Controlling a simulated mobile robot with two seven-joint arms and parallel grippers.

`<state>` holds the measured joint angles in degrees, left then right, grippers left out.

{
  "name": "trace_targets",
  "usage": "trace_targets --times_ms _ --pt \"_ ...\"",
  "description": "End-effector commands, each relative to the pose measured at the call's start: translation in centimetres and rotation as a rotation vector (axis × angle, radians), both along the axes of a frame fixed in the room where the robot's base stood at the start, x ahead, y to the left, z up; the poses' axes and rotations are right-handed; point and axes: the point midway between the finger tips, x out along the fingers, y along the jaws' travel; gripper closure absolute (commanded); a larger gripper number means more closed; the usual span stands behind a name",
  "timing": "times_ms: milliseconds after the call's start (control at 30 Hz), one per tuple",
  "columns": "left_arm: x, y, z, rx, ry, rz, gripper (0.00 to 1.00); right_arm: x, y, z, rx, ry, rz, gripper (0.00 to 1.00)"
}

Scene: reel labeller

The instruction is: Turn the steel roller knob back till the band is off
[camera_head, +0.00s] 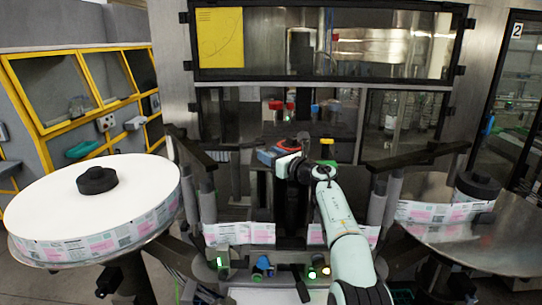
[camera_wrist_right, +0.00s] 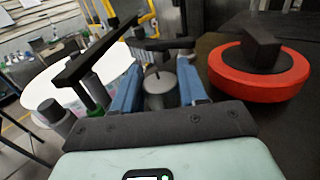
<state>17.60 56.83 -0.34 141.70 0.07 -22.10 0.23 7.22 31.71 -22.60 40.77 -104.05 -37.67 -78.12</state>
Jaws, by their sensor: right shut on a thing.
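The steel roller knob (camera_wrist_right: 160,88) is a short grey cylinder with a small pin on top, seen in the right wrist view. My right gripper (camera_wrist_right: 158,74) has its blue fingers on either side of it and is shut on it. In the head view my right gripper (camera_head: 272,155) is at the middle of the machine, and the knob is hidden there. A band of white and pink labels (camera_head: 240,233) runs across the front of the labeller, with a gap behind my arm. I cannot tell which band the knob bears on. My left gripper is not in view.
A large label reel (camera_head: 95,215) with a black hub stands at left, and a smaller reel (camera_head: 450,212) lies on the round steel table (camera_head: 490,245) at right. A red disc with a black handle (camera_wrist_right: 258,72) is close right of my gripper. Dark bars and grey rollers flank the arm.

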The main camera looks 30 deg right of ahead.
Motion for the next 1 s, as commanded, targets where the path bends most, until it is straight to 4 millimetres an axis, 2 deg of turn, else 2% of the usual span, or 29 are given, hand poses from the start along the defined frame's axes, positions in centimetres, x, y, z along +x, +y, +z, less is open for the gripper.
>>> trace_targets --times_ms 33,633,667,700,733,1000 --pt "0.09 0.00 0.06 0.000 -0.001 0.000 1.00 -0.07 -0.22 0.55 -0.001 -0.011 0.007 0.88" --pt "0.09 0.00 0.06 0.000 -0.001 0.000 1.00 -0.19 0.01 0.63 -0.002 -0.011 0.050 0.88" --pt "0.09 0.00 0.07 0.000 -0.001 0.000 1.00 -0.19 0.01 0.64 -0.002 -0.011 0.050 0.54" --pt "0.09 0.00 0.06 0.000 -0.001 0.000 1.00 -0.20 0.02 0.63 -0.002 -0.011 0.050 0.41" --pt "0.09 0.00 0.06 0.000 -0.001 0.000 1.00 -0.20 0.02 0.61 -0.002 -0.010 0.050 0.38" --pt "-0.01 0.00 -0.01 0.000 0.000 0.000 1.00 -0.19 0.05 0.28 -0.002 -0.005 0.052 0.38"
